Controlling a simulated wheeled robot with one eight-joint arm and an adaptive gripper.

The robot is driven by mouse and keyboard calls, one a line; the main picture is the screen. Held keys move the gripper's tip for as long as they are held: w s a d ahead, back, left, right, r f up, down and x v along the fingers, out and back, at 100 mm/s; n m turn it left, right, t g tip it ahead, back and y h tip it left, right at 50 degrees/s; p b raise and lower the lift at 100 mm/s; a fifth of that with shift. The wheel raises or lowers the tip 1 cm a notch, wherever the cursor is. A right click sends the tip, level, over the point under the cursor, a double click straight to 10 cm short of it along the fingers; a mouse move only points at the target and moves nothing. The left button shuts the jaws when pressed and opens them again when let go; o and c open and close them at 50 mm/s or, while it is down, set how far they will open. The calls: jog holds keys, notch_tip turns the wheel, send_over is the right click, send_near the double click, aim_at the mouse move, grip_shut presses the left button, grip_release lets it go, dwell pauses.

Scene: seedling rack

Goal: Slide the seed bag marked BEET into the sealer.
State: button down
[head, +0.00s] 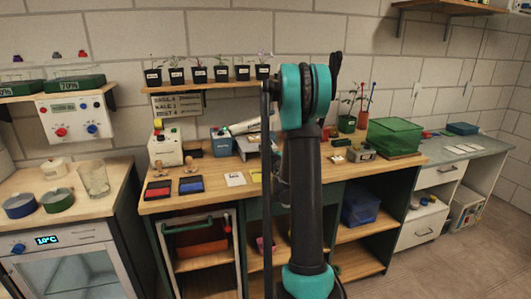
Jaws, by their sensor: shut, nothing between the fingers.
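My arm rises through the middle of the head view and covers part of the bench behind it. I cannot make out my gripper's fingers. A grey device with a long white part lying across it (246,127) stands on the bench just left of my arm; I cannot tell if it is the sealer. A white card or packet (235,179) lies flat on the bench in front of it, with a yellow piece (256,175) beside it, partly behind my arm. No BEET marking is readable on either one, so I cannot identify the seed bag.
A white machine (165,150), a blue device (222,142), a red pad (157,190) and a blue pad (191,185) are on the bench's left. A green box (394,136) stands right of my arm. Potted seedlings (199,74) line the shelf above. A glass jar (94,179) stands far left.

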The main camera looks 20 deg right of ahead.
aim_at(257, 143)
jog(key=w, duration=0.6)
jog(key=shift+w, duration=0.35)
jog(key=shift+w+a, duration=0.1)
jog(key=shift+w, duration=1.25)
